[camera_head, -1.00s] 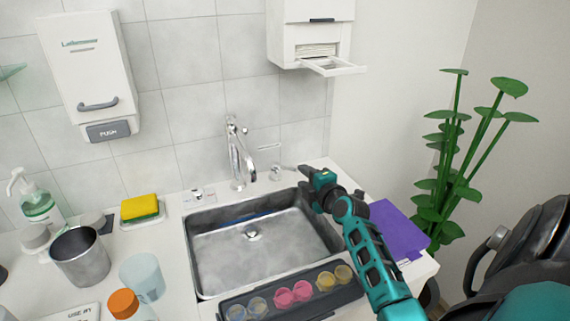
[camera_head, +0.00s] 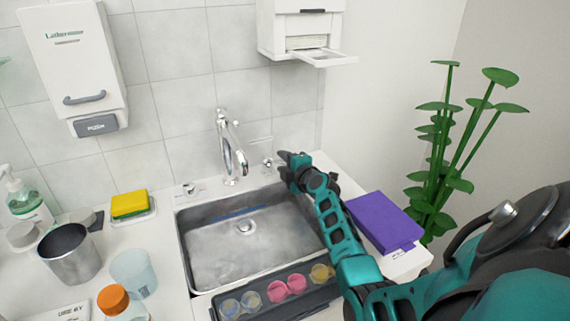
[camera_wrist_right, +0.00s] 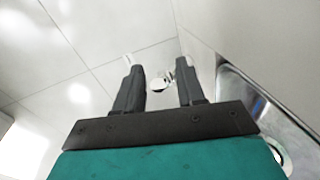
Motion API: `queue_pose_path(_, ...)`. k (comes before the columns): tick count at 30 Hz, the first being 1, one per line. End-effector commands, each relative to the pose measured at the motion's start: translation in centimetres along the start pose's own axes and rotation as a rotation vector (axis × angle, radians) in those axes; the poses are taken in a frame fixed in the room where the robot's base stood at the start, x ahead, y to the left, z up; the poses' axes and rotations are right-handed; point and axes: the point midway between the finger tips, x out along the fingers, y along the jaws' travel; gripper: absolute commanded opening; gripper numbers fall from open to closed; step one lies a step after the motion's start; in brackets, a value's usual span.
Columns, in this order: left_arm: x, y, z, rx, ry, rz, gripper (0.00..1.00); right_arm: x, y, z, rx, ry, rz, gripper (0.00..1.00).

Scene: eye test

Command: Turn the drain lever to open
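A small chrome fitting with a thin lever (camera_head: 267,162) stands on the counter behind the sink, right of the faucet; it looks like the drain lever, but I cannot read a label. A similar small fitting (camera_head: 189,188) sits left of the faucet. My right gripper (camera_head: 286,166) is at the sink's back right corner, just right of the lever. In the right wrist view my right gripper (camera_wrist_right: 158,72) is open, with a small chrome and white fitting (camera_wrist_right: 160,84) showing between its fingers. I see no contact. My left gripper is out of view.
The chrome faucet (camera_head: 231,150) rises left of the lever. The steel sink (camera_head: 205,268) with its round drain (camera_head: 245,227) lies in front. A purple box (camera_head: 384,222) is right of my arm, and a dark tray with paint pots (camera_head: 262,309) lies along the front.

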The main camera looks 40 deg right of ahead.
Motion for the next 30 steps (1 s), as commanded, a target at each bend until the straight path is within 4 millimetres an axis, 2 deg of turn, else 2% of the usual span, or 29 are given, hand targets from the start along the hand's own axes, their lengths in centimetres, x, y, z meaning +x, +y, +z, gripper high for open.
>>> queue_pose_path(5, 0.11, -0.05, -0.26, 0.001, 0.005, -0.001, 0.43, -0.02, 0.03, 0.03, 0.000, -0.001, 0.000, 0.38)
queue_pose_path(17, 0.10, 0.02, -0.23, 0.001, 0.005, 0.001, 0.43, -0.04, 0.01, 0.03, -0.001, -0.001, 0.000, 0.00)
queue_pose_path(30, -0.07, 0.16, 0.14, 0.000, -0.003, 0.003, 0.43, -0.04, -0.02, 0.02, -0.001, 0.000, 0.000, 0.00)
